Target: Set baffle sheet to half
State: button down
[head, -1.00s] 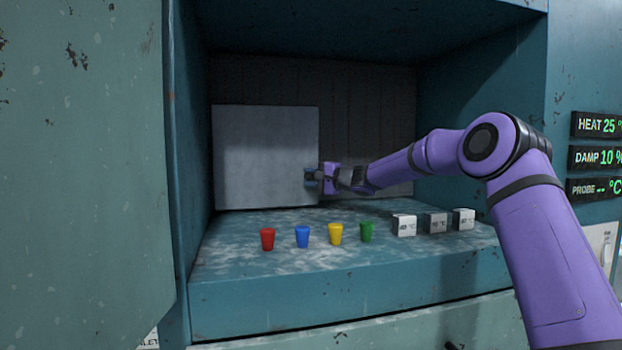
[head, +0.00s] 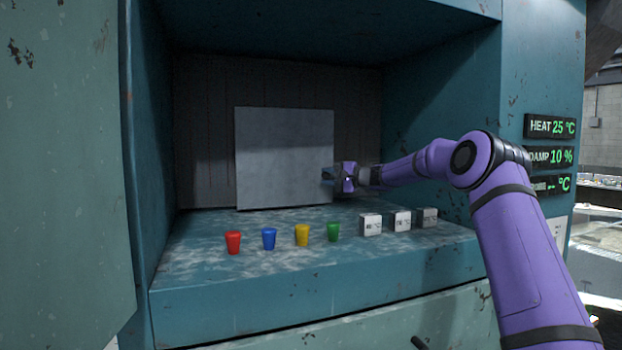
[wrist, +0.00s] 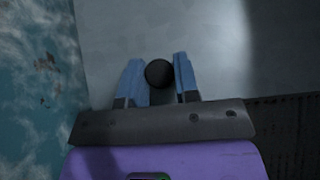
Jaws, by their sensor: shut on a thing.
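The baffle sheet (head: 284,150) is a plain grey square panel standing upright against the slatted back wall of the cabinet. It covers the middle of that wall, with bare slats on both sides. My gripper (head: 328,174) is at the sheet's right edge, a little below mid-height. In the wrist view, the blue fingers of my gripper (wrist: 160,78) are on either side of a round black knob (wrist: 159,73) on the sheet. The gripper is shut on this knob.
Red (head: 233,242), blue (head: 269,239), yellow (head: 302,235) and green (head: 334,232) cups stand in a row on the cabinet floor. White and grey blocks (head: 402,221) stand to their right. Displays at the right read HEAT 25 °C (head: 551,127) and DAMP 10 % (head: 550,157).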

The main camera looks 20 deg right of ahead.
jog(key=shift+d, duration=1)
jog(key=c, duration=0.9)
grip_release()
jog(key=shift+o, duration=0.2)
jog(key=shift+s+d, duration=0.1)
jog(key=v, duration=1)
jog(key=shift+s+d, duration=0.15)
jog(key=shift+s, duration=0.05)
